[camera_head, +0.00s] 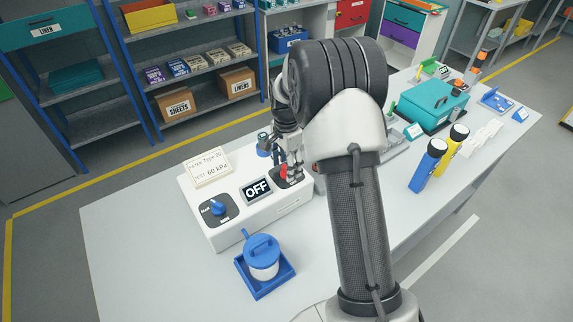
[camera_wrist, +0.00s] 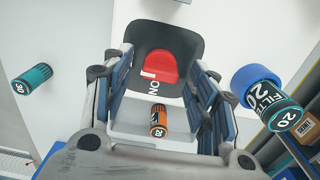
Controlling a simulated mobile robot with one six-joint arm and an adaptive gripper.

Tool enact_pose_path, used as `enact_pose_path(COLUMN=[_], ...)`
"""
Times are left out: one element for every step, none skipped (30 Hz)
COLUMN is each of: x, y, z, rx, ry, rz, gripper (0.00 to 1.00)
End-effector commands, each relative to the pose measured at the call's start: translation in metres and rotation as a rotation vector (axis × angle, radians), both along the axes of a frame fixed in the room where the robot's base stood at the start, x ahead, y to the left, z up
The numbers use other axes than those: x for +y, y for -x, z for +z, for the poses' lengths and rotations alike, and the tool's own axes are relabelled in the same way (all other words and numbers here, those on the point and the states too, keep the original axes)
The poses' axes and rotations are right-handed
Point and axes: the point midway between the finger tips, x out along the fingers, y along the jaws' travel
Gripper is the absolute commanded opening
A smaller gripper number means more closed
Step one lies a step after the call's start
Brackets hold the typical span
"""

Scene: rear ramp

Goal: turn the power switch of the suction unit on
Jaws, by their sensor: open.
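The suction unit (camera_head: 288,207) is a white box on the table in the head view. Its display (camera_head: 257,190) reads OFF. Its power switch is a red rocker (camera_head: 284,172) on a dark plate at the unit's right end, partly covered by my gripper (camera_head: 294,168). A blue dial (camera_head: 217,208) sits at the unit's left end.
A blue-lidded canister (camera_head: 262,262) stands in a blue tray in front of the unit. A card (camera_head: 208,168) reading 60 kPa stands at its back. The table's left part is clear.

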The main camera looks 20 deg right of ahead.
Motion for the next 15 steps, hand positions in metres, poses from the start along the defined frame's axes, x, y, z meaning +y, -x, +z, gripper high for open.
enact_pose_path(x=[0.0000, 0.0000, 0.0000, 0.0000, 0.0000, 0.0000, 0.0000, 0.0000, 0.0000, 0.0000, 0.0000, 0.0000, 0.0000, 0.0000, 0.0000], y=[0.0000, 0.0000, 0.0000, 0.0000, 0.0000, 0.0000, 0.0000, 0.0000, 0.0000, 0.0000, 0.0000, 0.0000, 0.0000, 0.0000, 0.0000], z=[0.0001, 0.0002, 0.0002, 0.0002, 0.0003, 0.0003, 0.0003, 0.0003, 0.0004, 0.0004, 0.0004, 0.0004, 0.0004, 0.0004, 0.0005], rx=[0.000, 0.000, 0.000, 0.000, 0.000, 0.000, 0.000, 0.000, 0.000, 0.000, 0.000, 0.000, 0.000, 0.000, 0.000], ry=[0.000, 0.000, 0.000, 0.000, 0.000, 0.000, 0.000, 0.000, 0.000, 0.000, 0.000, 0.000, 0.000, 0.000, 0.000], rz=[0.000, 0.000, 0.000, 0.000, 0.000, 0.000, 0.000, 0.000, 0.000, 0.000, 0.000, 0.000, 0.000, 0.000, 0.000], gripper=[0.53, 0.53, 0.53, 0.52, 0.50, 0.47, 0.45, 0.43, 0.41, 0.39, 0.37, 0.34, 0.32, 0.30, 0.27])
